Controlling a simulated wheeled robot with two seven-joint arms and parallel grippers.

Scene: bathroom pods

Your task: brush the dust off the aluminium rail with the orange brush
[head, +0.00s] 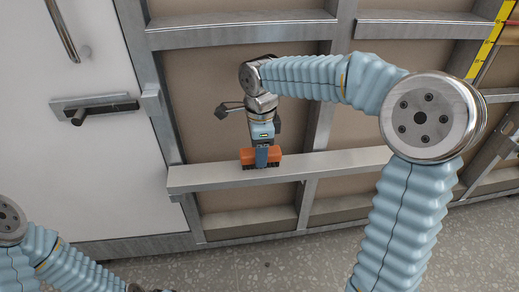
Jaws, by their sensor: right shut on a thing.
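The aluminium rail (340,163) runs across the wall frame, from beside the white panel toward the right. My right gripper (263,148) points down above the left part of the rail. It is shut on the orange brush (247,155), which is held crosswise at the rail. The brush's dark bristles are at or just above the rail's top face; I cannot tell whether they touch. No dust can be made out on the rail at this size. My left arm shows at the lower left; its gripper is not clearly in view.
A white panel (90,170) with a metal handle (95,108) stands at the left. Metal studs and an upper cross rail (230,33) frame brown boards behind the brush. A yellow measuring strip (487,50) is at the upper right. The speckled floor (270,268) is clear in front.

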